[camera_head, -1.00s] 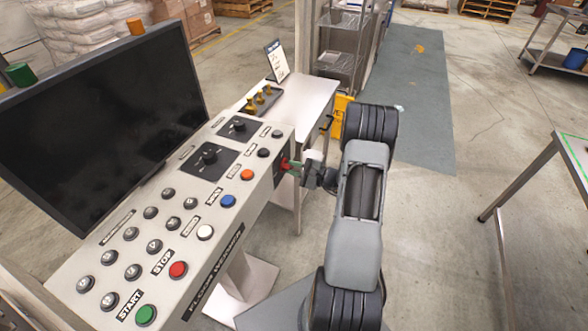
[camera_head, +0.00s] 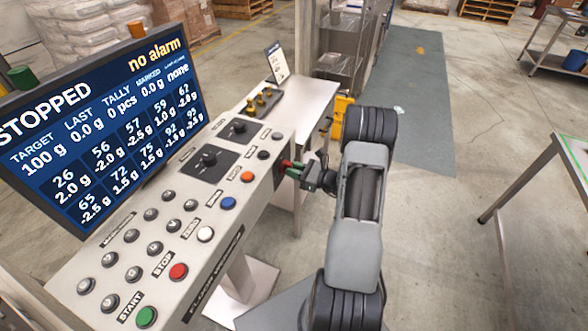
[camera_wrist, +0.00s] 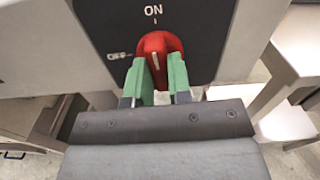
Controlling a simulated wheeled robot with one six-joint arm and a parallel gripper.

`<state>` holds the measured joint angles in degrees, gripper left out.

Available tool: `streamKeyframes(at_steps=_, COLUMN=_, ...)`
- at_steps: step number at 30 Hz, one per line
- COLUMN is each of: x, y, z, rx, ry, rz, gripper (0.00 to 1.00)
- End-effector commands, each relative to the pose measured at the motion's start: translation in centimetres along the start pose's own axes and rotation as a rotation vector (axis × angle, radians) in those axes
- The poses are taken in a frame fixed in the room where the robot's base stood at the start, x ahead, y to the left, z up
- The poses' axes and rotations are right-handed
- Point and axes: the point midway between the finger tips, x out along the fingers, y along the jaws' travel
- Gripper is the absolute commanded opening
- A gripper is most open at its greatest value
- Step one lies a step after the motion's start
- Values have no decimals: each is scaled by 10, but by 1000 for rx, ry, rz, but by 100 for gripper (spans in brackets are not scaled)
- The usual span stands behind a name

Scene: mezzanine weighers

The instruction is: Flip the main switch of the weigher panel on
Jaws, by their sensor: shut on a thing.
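The main switch (camera_wrist: 155,50) is a red rotary handle on a black plate (camera_wrist: 200,40) on the side of the weigher panel (camera_head: 215,225). In the wrist view its white line points up to ON, with OFF at the left. My gripper (camera_wrist: 157,80) has green fingertips shut on the handle, one on each side. In the head view my gripper (camera_head: 295,169) reaches the panel's right end, where a bit of the red switch (camera_head: 285,163) shows. The panel's screen (camera_head: 100,125) is lit and reads STOPPED and no alarm.
Buttons and two black knobs cover the panel top, among them a green START button (camera_head: 146,317) and a red STOP button (camera_head: 178,271). A steel side table (camera_head: 305,100) stands behind the panel's far end. Open floor (camera_head: 440,230) lies to the right of my arm.

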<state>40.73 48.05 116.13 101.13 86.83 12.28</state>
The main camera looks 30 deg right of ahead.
Motion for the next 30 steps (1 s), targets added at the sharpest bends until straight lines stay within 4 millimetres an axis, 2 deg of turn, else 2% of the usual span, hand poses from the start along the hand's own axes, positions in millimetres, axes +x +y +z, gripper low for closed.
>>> streamKeyframes(at_steps=9, x=0, y=-2, z=2, rx=64, ry=-2, rz=-3, gripper=0)
streamKeyframes(at_steps=22, x=0, y=-2, z=2, rx=71, ry=-3, rz=-4, gripper=0)
streamKeyframes(at_steps=23, x=0, y=-2, z=2, rx=71, ry=-3, rz=-4, gripper=22)
streamKeyframes(at_steps=30, x=0, y=-1, z=1, rx=71, ry=-2, rz=-2, gripper=45)
